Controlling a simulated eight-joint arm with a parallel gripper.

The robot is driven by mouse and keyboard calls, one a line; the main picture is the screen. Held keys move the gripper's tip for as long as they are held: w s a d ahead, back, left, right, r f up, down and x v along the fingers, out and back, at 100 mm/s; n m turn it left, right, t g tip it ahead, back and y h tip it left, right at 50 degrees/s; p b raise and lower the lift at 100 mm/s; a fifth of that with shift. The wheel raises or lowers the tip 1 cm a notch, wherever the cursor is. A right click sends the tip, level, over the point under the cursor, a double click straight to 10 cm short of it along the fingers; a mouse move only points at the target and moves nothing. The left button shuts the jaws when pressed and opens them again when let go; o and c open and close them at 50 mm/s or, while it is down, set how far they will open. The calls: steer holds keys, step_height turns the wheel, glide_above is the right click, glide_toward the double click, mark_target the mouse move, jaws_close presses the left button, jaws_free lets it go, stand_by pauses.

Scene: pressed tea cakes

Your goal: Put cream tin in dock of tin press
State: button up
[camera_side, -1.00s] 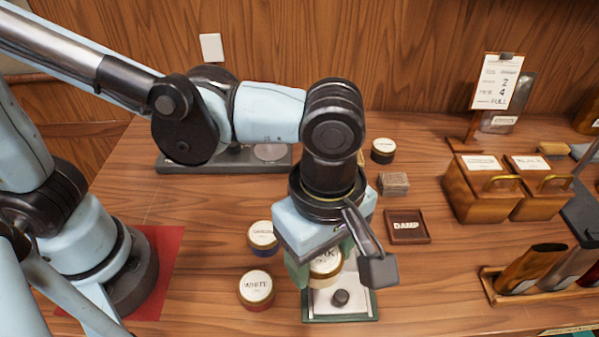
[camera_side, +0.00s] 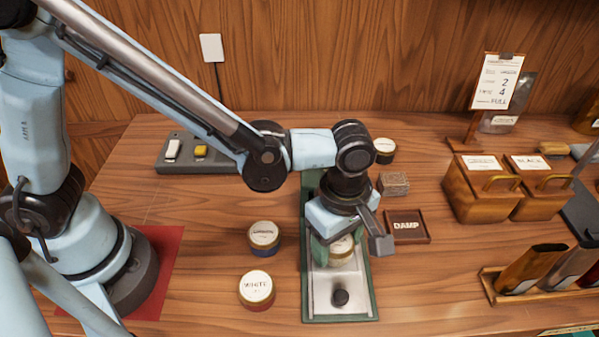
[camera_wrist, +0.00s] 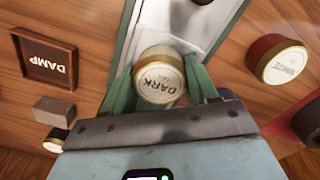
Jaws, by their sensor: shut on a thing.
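My gripper (camera_side: 335,250) is shut on a cream-sided tin (camera_side: 342,249) with a pale lid. In the wrist view its lid reads DARK (camera_wrist: 160,82), and the green fingers (camera_wrist: 160,75) grip it from both sides. The tin press (camera_side: 373,300) has a green frame, a pale metal plate (camera_side: 322,292) and a black knob (camera_side: 340,297) near the front. The tin is over the plate, behind the knob. I cannot tell whether it touches the plate. My wrist hides the press's rear part, and I cannot make out the dock.
A red tin marked WHITE (camera_side: 256,289) and a blue tin (camera_side: 263,238) stand left of the press. A DAMP tray (camera_side: 407,226), a small block (camera_side: 393,184) and a black tin (camera_side: 384,150) are to the right and behind. Wooden boxes (camera_side: 478,190) stand farther right.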

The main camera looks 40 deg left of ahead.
steer(key=shift+f, duration=0.25)
steer(key=shift+f, duration=0.25)
steer(key=o, duration=1.1)
steer(key=shift+d, duration=0.1)
steer(key=shift+c, duration=0.2)
step_height(320, 180, up, 12)
steer(key=shift+r, duration=0.2)
steer(key=a+m+t, duration=0.2)
steer(key=a+m, duration=0.3)
steer(key=a, duration=0.3)
steer(key=a+m+t, duration=0.2)
steer(key=a+m, duration=0.3)
steer(key=a, duration=0.3)
steer(key=a+m+t, duration=0.3)
steer(key=a+m, duration=0.2)
steer(key=a, duration=0.3)
steer(key=shift+s+r+m, duration=0.15)
steer(key=shift+s+m, duration=0.05)
steer(key=shift+m, duration=0.2)
